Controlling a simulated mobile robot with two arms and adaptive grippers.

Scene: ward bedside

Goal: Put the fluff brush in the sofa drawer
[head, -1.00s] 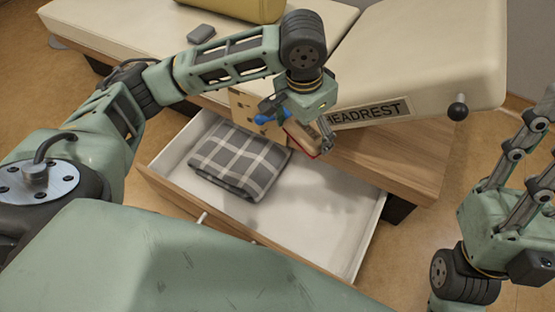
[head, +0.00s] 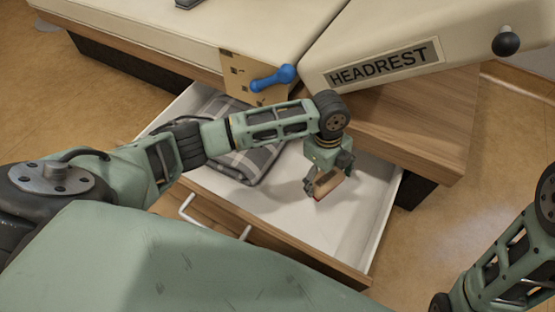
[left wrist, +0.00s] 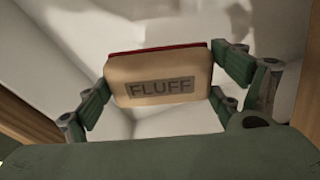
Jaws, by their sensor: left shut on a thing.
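The fluff brush (left wrist: 160,80) is a tan block labelled FLUFF with a red edge. It also shows in the head view (head: 325,184). My left gripper (head: 328,180) is shut on the brush, with fingers at both its sides in the left wrist view (left wrist: 165,88). It holds the brush over the bare right part of the open sofa drawer (head: 290,207); whether the brush touches the drawer floor I cannot tell. My right arm shows at the lower right of the head view, but its gripper is not visible.
A folded grey plaid blanket (head: 247,163) lies in the drawer's left part, partly behind my left arm. A blue-handled lever (head: 273,79) and the raised HEADREST section (head: 430,50) are beyond the drawer. The drawer's front has a pale handle (head: 187,207).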

